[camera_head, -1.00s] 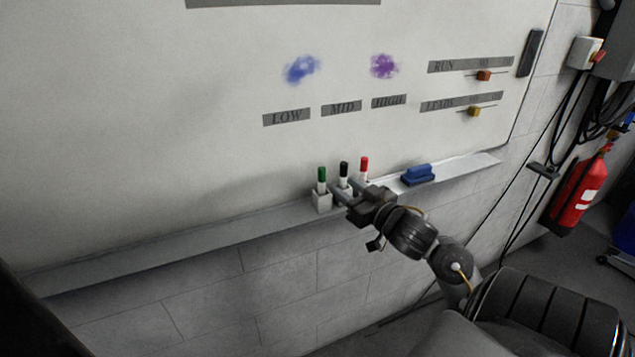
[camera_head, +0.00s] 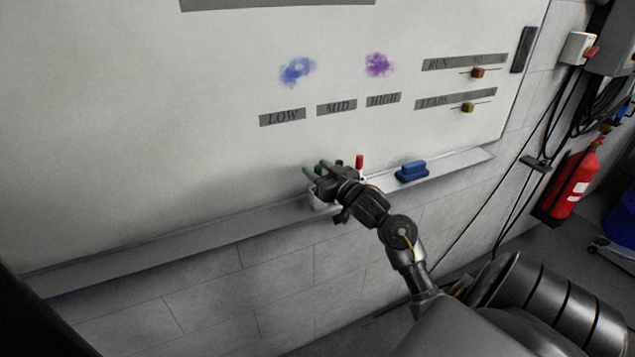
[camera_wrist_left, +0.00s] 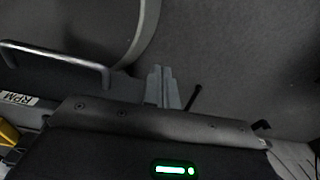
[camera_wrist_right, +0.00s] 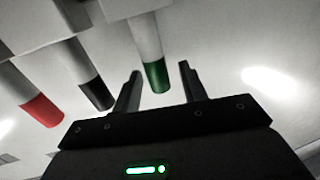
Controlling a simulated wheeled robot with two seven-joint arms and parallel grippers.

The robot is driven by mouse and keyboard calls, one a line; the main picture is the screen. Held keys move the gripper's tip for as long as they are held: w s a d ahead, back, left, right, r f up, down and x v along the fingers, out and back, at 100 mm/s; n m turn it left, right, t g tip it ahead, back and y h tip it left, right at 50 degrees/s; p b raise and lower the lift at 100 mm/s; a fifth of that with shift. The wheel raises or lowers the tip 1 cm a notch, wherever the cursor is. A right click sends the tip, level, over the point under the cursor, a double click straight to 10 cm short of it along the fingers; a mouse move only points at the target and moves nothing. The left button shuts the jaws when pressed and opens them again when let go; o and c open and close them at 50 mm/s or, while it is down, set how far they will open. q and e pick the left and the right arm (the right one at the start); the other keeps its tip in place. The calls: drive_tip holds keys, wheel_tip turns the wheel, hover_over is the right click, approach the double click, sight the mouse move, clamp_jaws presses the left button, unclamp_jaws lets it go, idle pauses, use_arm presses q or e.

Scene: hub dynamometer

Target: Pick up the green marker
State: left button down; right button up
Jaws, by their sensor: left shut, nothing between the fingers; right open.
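The green marker (camera_wrist_right: 155,72) stands cap-up in a white holder, and in the right wrist view it lies between the two fingers of my open right gripper (camera_wrist_right: 158,82). My left gripper (camera_wrist_left: 162,88) is shut and empty, away from the markers, over dark floor. It is out of the head view.
A black marker (camera_wrist_right: 95,88) and a red marker (camera_wrist_right: 38,108) stand beside the green one. A blue eraser (camera_head: 412,171) lies on the tray (camera_head: 180,240) to the right. The tray's left stretch is clear. A fire extinguisher (camera_head: 572,185) hangs at far right.

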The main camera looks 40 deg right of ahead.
drive_tip(key=shift+w, duration=0.2)
drive_tip(key=shift+s, duration=0.15)
drive_tip(key=shift+d, duration=0.1)
drive_tip(key=shift+c, duration=0.8)
clamp_jaws()
